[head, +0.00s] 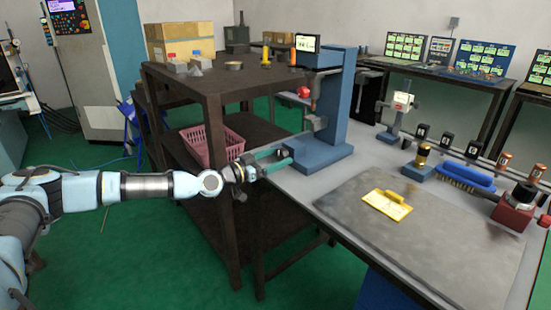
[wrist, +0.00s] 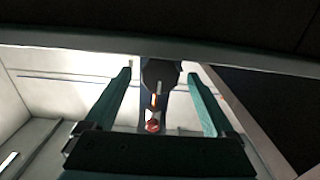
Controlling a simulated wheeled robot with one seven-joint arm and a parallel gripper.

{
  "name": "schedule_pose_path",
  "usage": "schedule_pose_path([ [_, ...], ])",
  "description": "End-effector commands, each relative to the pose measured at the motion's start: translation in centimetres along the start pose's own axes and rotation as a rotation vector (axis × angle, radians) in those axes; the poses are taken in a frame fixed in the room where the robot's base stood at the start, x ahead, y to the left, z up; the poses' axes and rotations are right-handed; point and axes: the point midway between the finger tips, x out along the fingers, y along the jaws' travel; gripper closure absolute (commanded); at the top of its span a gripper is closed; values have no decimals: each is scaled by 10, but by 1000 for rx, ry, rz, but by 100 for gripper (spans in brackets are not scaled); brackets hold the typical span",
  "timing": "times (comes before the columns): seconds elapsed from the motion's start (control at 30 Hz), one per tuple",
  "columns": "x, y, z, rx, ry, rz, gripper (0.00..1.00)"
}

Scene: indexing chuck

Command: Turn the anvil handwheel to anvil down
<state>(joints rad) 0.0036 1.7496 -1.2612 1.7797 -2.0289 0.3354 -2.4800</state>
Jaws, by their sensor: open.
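A blue bench tester (head: 338,105) with a small lit display stands at the back left corner of the grey bench. A red knob (head: 303,92) is on its left side, with a grey anvil part (head: 317,123) below its head. I cannot clearly make out the handwheel in the head view. My gripper (head: 291,157) is open, low beside the left edge of the tester's base. In the wrist view, a dark round part (wrist: 160,72) appears between the open teal fingers, with a red ball (wrist: 152,126) below it. Whether the fingers touch anything is unclear.
A dark shelf table (head: 215,85) with boxes stands just behind my arm, with a pink basket (head: 205,148) on its shelf. A yellow plate (head: 387,205) lies on a grey mat (head: 430,240). A blue brush (head: 465,177) lies at right.

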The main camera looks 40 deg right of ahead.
Motion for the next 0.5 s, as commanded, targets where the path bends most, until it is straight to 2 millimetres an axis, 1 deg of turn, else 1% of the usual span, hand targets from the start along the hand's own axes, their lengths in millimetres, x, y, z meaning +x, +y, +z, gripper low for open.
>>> schedule_pose_path([
  [0.07,-5,-1,1,0,0,-1,11],
  [0.17,-17,-1,2,0,0,-2,11],
  [0.5,-83,-1,3,0,0,-2,11],
])
